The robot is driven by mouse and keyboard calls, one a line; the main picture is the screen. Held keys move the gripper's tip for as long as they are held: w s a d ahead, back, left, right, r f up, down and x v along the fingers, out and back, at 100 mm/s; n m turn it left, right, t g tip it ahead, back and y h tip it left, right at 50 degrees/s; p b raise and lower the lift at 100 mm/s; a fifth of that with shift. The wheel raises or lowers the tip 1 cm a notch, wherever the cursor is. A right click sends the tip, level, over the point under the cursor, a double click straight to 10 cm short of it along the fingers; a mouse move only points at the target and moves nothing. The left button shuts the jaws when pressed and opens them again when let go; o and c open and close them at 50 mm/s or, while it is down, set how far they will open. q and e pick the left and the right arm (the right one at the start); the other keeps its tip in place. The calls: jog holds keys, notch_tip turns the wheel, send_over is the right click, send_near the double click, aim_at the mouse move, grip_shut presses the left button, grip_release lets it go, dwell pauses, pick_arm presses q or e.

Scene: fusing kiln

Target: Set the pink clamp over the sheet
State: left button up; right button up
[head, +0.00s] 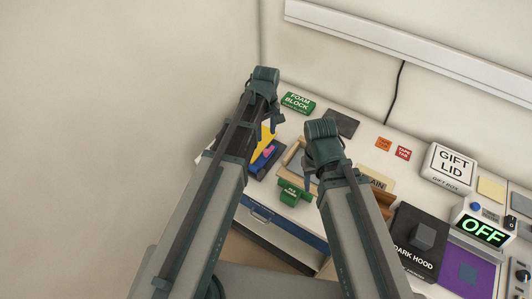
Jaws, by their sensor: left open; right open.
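A small pink piece (268,151), which looks like the pink clamp, shows beside my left forearm, against yellow and blue pieces. Its exact shape is too small to tell. A yellow piece (267,134) stands just behind it. A grey panel in a wooden frame (292,152) lies to the right, partly hidden by my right arm; I cannot tell if it is the sheet. My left gripper (277,119) is open, just behind the yellow piece. My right gripper (307,182) is open over the right part of the wooden frame. Neither holds anything visible.
A green clamp-like block (290,194) lies in front of the frame. A green foam block (297,103) and a dark slab (341,123) lie behind. A dark hood (415,246), gift lid box (450,164) and OFF display (483,231) crowd the right. Bare table shows around the small orange tags (384,143).

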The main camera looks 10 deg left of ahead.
aim_at(266, 151)
pick_arm(q)
notch_tip(266, 151, down, 10)
jog(key=b, duration=0.9)
pick_arm(e)
notch_tip(266, 151, down, 10)
jog(key=shift+f, duration=0.1)
pick_arm(q)
grip_shut()
